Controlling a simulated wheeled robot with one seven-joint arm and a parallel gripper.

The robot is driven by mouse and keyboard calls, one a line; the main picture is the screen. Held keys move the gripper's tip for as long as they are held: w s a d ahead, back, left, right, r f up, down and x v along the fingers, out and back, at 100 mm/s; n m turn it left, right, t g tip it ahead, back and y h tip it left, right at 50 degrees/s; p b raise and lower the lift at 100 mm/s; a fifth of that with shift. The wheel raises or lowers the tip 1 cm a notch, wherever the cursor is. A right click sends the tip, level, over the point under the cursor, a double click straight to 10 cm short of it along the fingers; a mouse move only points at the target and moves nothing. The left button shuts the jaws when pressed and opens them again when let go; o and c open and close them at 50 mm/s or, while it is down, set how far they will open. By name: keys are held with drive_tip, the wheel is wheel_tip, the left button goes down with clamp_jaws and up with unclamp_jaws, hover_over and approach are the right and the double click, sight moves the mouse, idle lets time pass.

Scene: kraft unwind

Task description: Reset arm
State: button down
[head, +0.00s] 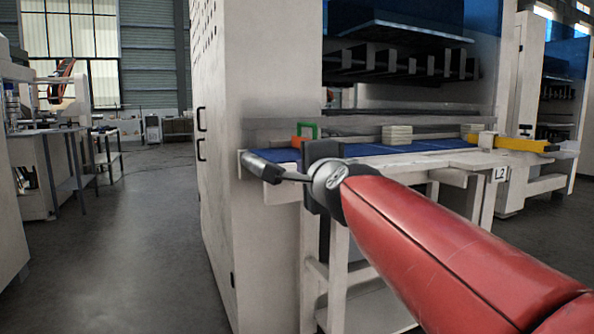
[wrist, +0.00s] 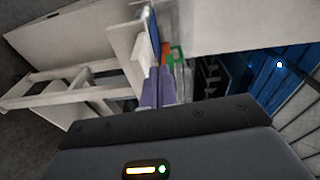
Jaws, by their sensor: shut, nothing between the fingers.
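My red arm reaches in from the lower right of the head view. My gripper (head: 270,169) is at its end, in front of the left front corner of the machine's work table (head: 420,161). The wrist view shows a dark housing with small lights along the bottom, and no held object. A green frame (head: 309,131) and an orange block (head: 299,142) stand on the table's blue surface, behind the gripper. The green frame also shows in the wrist view (wrist: 177,54).
The tall pale machine cabinet (head: 262,70) stands close behind the gripper. A stack of pale blocks (head: 397,134) and a yellow bar (head: 512,144) lie farther right on the table. Open grey floor (head: 140,230) lies to the left, with benches beyond.

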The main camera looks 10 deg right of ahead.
drive_tip(key=s+d+f+n+g+h, duration=0.1)
drive_tip(key=s+f+n+g, duration=0.3)
drive_tip(key=s+f, duration=0.5)
drive_tip(key=s+d+f+n+g+h, duration=0.1)
drive_tip(key=s+d+f+n+g, duration=0.3)
drive_tip(key=s+f, duration=0.5)
drive_tip(key=s+d+f+n+g+h, duration=0.1)
drive_tip(key=s+f+n, duration=0.6)
drive_tip(key=f, duration=0.7)
drive_tip(key=s+d+g, duration=0.1)
drive_tip(key=s+g, duration=0.1)
drive_tip(key=shift+s+d+f+g, duration=0.2)
drive_tip(key=shift+s+f+g, duration=0.1)
drive_tip(key=shift+g, duration=0.1)
